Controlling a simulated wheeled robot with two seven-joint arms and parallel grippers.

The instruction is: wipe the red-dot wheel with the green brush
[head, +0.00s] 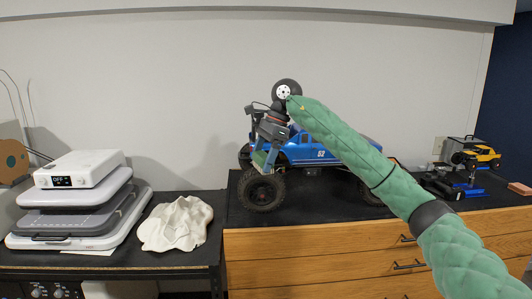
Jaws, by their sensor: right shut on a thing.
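The blue crawler (310,150), marked 52, stands on the black mat with its front to the left. My right arm, in a green quilted sleeve, comes in from the right and passes in front of the crawler's body. My right gripper (266,146) points down at the crawler's front end. It is shut on the green brush (261,159), which sits just above the near front wheel (262,191). I cannot tell whether the brush touches the tyre. Another wheel (244,157) shows behind it. No red dot can be made out on the wheels. My arm hides part of the crawler's rear. My left gripper is out of view.
A crumpled white cloth (176,224) lies on the left bench beside a stack of cases (85,217) topped by a white device (80,169). A yellow model car (487,156) and dark tools (441,188) are at the right. The black mat (240,215) has bare room along its front edge.

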